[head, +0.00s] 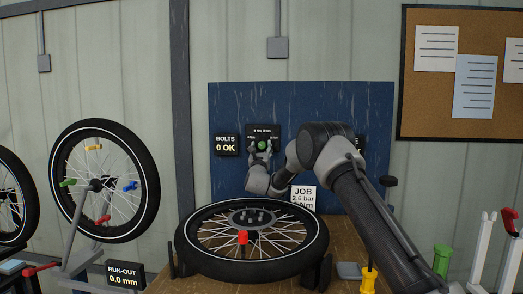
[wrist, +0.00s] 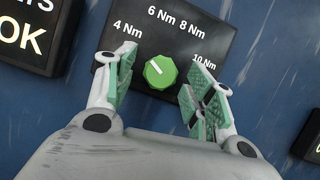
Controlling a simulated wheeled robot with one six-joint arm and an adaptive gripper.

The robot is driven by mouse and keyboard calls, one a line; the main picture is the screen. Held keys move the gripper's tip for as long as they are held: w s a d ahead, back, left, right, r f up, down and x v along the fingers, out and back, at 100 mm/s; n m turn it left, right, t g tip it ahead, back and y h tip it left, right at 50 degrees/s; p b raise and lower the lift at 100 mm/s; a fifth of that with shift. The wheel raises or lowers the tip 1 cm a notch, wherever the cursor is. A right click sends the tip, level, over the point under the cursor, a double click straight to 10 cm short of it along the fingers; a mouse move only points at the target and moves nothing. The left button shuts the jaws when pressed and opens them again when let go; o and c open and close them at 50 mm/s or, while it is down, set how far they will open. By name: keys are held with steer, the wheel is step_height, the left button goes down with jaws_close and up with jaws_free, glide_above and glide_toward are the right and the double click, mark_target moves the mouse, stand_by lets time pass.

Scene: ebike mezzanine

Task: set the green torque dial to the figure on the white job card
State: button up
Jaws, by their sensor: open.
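The green torque dial (wrist: 160,72) sits on a black panel (wrist: 180,38) marked 4, 6, 8 and 10 Nm. Its white pointer slants to the upper left, roughly towards 4 Nm. My gripper (wrist: 165,88) is open, its green-padded fingers on either side of the dial with gaps visible. In the head view my gripper (head: 261,149) is at the dial (head: 262,144) on the blue board. The white job card (head: 303,191) stands behind the wheel and reads JOB, 2.6 bar and a figure in Nm. That figure is too small and partly covered to read.
A spoked wheel (head: 184,236) with a red cap (head: 242,237) lies on the wooden bench below the board. A black BOLTS 0 OK display (head: 226,145) is left of the panel. A yellow tool (head: 368,280) and a green one (head: 442,262) stand at right.

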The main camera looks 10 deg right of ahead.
steer(key=c, duration=1)
steer(key=shift+m, duration=0.4)
steer(key=m+h, duration=0.1)
steer(key=m, duration=0.1)
steer(key=m+h, duration=0.1)
steer(key=m, duration=0.1)
steer(key=m+g+h, duration=0.1)
steer(key=m, duration=0.1)
steer(key=shift+a, duration=0.25)
steer(key=shift+w+r+m+g+h, duration=0.1)
steer(key=shift+m+g+h, duration=0.35)
steer(key=shift+m, duration=0.65)
steer(key=shift+m+g+h, duration=0.35)
steer(key=shift+m+g, duration=0.1)
steer(key=shift+m, duration=0.65)
steer(key=o, duration=1)
